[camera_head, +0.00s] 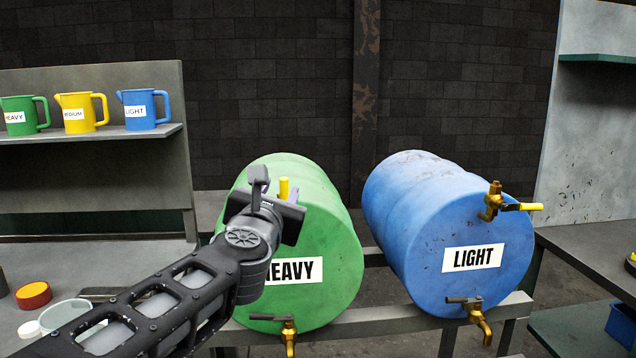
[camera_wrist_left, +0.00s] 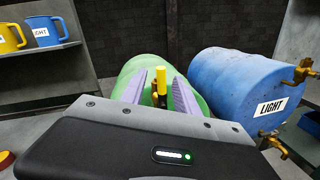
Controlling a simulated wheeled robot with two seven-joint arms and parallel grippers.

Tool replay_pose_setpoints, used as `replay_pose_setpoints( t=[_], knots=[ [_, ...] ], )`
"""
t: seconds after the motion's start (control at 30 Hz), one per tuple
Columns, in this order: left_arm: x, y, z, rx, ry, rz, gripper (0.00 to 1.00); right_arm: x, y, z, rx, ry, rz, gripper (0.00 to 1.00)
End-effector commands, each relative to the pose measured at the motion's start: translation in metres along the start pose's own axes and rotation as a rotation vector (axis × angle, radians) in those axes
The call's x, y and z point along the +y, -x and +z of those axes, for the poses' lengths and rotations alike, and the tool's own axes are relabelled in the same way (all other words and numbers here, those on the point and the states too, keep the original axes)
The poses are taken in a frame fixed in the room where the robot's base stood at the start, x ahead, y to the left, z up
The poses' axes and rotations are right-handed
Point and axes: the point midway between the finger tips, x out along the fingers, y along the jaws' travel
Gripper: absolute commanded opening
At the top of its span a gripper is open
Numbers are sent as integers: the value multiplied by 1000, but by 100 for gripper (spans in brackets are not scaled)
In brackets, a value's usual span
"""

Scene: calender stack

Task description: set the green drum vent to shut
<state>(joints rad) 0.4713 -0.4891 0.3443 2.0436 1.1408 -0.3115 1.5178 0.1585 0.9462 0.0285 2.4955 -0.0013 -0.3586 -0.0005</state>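The green drum (camera_head: 325,230), labelled HEAVY, lies on its side on a rack with its end facing me. Its vent has a yellow handle (camera_head: 284,188) that stands upright near the top of that end; the vent body is mostly hidden behind my gripper in the head view. My left gripper (camera_head: 276,193) is in front of the vent. In the left wrist view the yellow handle (camera_wrist_left: 160,80) stands between the two purple-grey fingers, with a visible gap on both sides. The left gripper is open. My right gripper is not in view.
The blue drum (camera_head: 430,230), labelled LIGHT, lies to the right; its vent handle (camera_head: 522,207) is horizontal. A tap (camera_head: 288,330) sits low on the green drum, another (camera_head: 478,315) on the blue one. Labelled jugs (camera_head: 78,113) stand on the left shelf. A red-lidded item (camera_head: 34,295) is lower left.

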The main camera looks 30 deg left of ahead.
Motion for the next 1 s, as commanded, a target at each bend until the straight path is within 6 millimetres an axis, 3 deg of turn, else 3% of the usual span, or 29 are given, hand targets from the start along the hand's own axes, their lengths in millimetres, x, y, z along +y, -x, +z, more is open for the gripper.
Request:
replay_pose_setpoints(
  t=[0.23, 0.67, 0.83, 1.0],
  knots=[
    [0, 0, -2, 12, 255, -3, 37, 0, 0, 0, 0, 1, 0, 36],
    [-1, -2, -3, 13, 283, -3, 37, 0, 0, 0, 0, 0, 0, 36],
    [-1, -16, -4, 15, 282, -2, 37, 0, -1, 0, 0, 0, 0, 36],
    [-1, -42, -4, 16, 282, -2, 37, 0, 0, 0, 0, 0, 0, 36]
  ],
)
